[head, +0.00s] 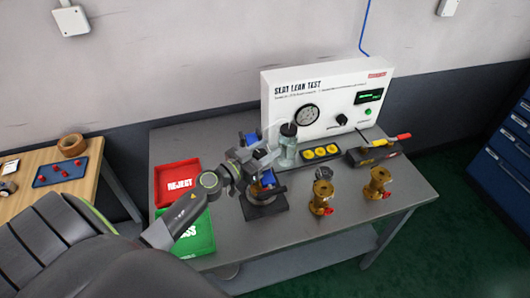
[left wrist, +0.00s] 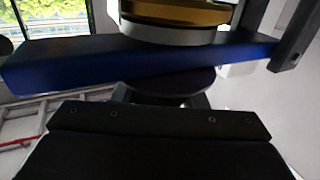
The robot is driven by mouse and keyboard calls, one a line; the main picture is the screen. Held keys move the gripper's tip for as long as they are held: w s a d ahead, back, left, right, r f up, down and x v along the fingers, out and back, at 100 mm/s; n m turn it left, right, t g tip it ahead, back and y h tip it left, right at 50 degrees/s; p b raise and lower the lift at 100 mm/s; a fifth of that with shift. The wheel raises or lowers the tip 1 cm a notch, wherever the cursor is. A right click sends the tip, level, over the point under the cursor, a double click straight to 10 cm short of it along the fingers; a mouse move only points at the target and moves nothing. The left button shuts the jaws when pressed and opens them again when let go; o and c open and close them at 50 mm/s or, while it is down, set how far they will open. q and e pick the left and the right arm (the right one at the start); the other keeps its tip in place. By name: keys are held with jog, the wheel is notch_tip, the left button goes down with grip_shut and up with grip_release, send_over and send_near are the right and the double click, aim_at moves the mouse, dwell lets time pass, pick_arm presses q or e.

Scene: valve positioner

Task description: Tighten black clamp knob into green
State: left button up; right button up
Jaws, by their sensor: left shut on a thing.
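The clamp fixture stands on the bench, with a black base (head: 264,204) and blue parts (head: 268,179). My left gripper (head: 262,156) is at its upper part and covers much of it. In the left wrist view a blue crossbar (left wrist: 120,65) spans the picture, with a brass and silver round part (left wrist: 180,28) against it. A dark round piece, apparently the black clamp knob (left wrist: 170,82), shows between the crossbar and my gripper. My left gripper is shut on it. I cannot make out any green mark on the clamp. My right gripper is not in view.
A jar with a black cap (head: 288,145) stands close behind my gripper. The white seat leak tester (head: 325,100) is at the back. Two brass valves (head: 321,192) stand to the right. A red reject tray (head: 163,184) and a green tray (head: 190,240) lie left.

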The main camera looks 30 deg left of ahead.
pick_arm(q)
jog(key=shift+f+m+g+h+b, duration=0.15)
jog(key=shift+m+g+h+b, duration=0.3)
jog(key=shift+m+h, duration=0.4)
jog(key=m+g+h, duration=0.1)
jog(key=m+g+h+b, duration=0.1)
jog(key=h, duration=0.1)
jog(key=m+g+h, duration=0.1)
jog(key=h, duration=0.1)
jog(key=shift+s+d, duration=0.15)
jog(key=shift+d, duration=0.15)
jog(key=shift+d+m+g+h+b, duration=0.1)
jog(key=shift+m+g+h+b, duration=0.6)
jog(key=shift+m+g+h, duration=0.3)
jog(key=m+g+h+b, duration=0.1)
jog(key=g, duration=0.1)
jog(key=m+g+h+b, duration=0.1)
jog(key=m+g+b, duration=0.1)
jog(key=shift+s+d+h, duration=0.15)
jog(key=shift+s+h, duration=0.15)
jog(key=shift+h, duration=0.05)
jog(key=shift+s+m+g+h+b, duration=0.2)
jog(key=shift+m+g+h+b, duration=0.3)
jog(key=shift+m+g+b, duration=0.6)
jog(key=shift+g, duration=0.35)
jog(key=o, duration=1)
jog(key=shift+c, duration=0.2)
